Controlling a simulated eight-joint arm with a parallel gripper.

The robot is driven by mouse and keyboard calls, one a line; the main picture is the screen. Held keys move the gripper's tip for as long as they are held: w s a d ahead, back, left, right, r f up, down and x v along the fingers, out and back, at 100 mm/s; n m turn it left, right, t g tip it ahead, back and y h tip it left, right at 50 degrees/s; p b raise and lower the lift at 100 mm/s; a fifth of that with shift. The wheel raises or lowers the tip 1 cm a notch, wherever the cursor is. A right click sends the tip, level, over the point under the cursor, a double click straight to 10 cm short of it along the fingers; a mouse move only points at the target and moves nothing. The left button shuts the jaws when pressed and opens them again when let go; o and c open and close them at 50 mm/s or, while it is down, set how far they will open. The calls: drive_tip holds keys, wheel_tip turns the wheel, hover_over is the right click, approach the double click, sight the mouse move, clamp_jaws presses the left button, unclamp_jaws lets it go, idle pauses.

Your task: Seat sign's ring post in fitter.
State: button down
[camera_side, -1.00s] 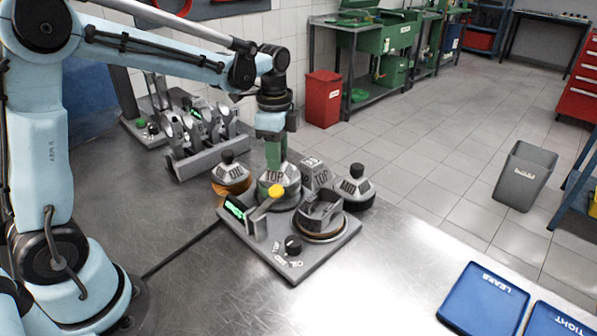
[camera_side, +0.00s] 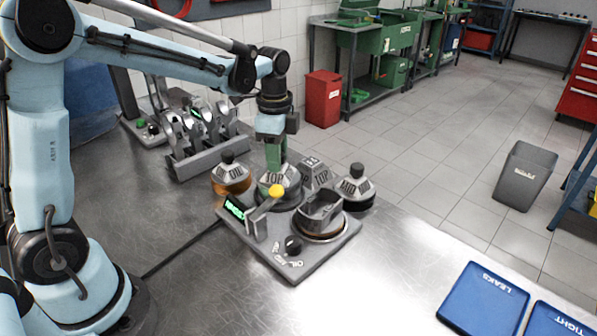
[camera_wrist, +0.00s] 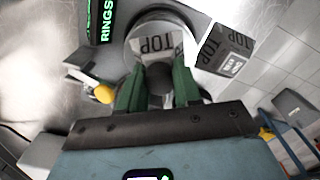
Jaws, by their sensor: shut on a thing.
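The grey ring post marked TOP (camera_side: 288,180) has a conical top, a wide round base and a dark knob. It stands just behind the fitter in the side view, and its label faces up in the wrist view (camera_wrist: 155,42). My gripper (camera_wrist: 160,84) is shut on its dark knob with green fingers; it shows above the post in the side view (camera_side: 275,160). I cannot tell whether the base is off the table. The sign, a grey block reading TOP (camera_wrist: 226,46), stands beside the post. The fitter (camera_side: 282,264) has a green-lit display, a yellow-knobbed lever and a dial.
An orange-based post (camera_side: 231,174) stands left of the held post and a dark-based one (camera_side: 356,187) right. A grey open cup-shaped part (camera_side: 318,208) sits on the fitter's right side. A rack of metal parts (camera_side: 205,150) stands behind left. Blue trays (camera_side: 485,299) lie front right.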

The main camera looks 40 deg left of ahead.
drive_tip(key=shift+f, duration=0.6)
idle(0.9)
idle(0.3)
drive_tip(key=shift+c, duration=1.5)
unclamp_jaws()
drive_tip(key=shift+r, duration=3.15)
drive_tip(key=s+d+f+n+t, duration=0.1)
drive_tip(key=s+d+n+t, duration=0.2)
drive_tip(key=s+n+t, duration=0.4)
drive_tip(key=s+n, duration=0.5)
drive_tip(key=shift+d+f, duration=0.15)
drive_tip(key=shift+d, duration=0.25)
